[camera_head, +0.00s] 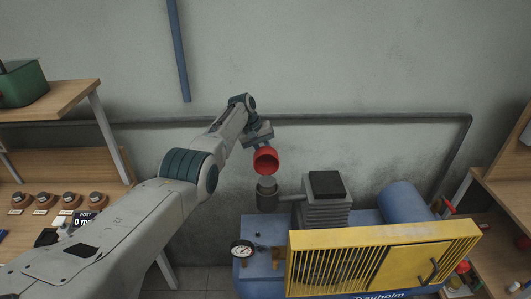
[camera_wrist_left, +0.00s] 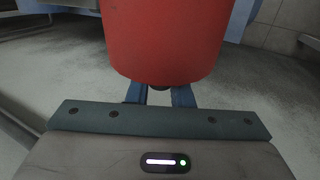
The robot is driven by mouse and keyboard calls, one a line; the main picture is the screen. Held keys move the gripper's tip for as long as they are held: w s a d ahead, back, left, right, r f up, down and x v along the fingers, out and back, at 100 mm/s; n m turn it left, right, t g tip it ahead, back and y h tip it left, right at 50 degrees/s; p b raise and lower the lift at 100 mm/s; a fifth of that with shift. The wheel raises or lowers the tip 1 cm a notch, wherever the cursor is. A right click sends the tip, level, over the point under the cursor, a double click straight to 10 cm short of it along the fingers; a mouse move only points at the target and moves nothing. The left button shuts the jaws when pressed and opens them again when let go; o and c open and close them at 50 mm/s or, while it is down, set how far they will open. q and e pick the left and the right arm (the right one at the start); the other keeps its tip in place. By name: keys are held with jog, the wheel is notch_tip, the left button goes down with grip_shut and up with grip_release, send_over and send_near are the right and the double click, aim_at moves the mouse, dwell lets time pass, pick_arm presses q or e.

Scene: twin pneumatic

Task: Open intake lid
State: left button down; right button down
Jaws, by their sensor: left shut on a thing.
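A red intake lid (camera_head: 265,160) is in my left gripper (camera_head: 261,142), a little above and apart from the dark grey intake cylinder (camera_head: 267,194) on the compressor. The lid is tilted, with its round hollow side partly facing the head camera. In the left wrist view the red lid (camera_wrist_left: 165,40) fills the upper middle, and the blue fingers of my left gripper (camera_wrist_left: 160,97) meet at its lower edge. The gripper is shut on it. The top of the intake cylinder is uncovered. My right gripper is not in view.
The compressor has a yellow grille guard (camera_head: 375,262), a finned block (camera_head: 325,208), a pressure gauge (camera_head: 242,249) and a blue tank (camera_head: 403,206). Wooden shelves (camera_head: 55,99) stand left, with another bench at right. A grey pipe (camera_head: 360,118) runs along the wall. Space above the compressor is free.

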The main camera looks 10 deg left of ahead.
pick_arm(q)
jog(key=shift+s+f, duration=0.1)
jog(key=shift+f, duration=0.2)
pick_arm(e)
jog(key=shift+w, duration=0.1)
pick_arm(q)
jog(key=c, duration=1.3)
grip_release()
jog(key=shift+c, duration=0.2)
jog(key=shift+o, duration=0.2)
jog(key=shift+w, duration=0.2)
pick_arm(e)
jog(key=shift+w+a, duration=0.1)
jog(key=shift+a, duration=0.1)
pick_arm(q)
jog(key=w+b+v, duration=0.1)
jog(key=b+v, duration=0.1)
jog(key=v, duration=0.8)
jog(key=shift+s+a+r, duration=0.25)
jog(key=shift+s+r, duration=0.05)
jog(key=shift+s, duration=0.1)
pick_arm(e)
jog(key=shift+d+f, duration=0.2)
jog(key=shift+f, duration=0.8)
pick_arm(q)
jog(key=shift+s+f, duration=0.1)
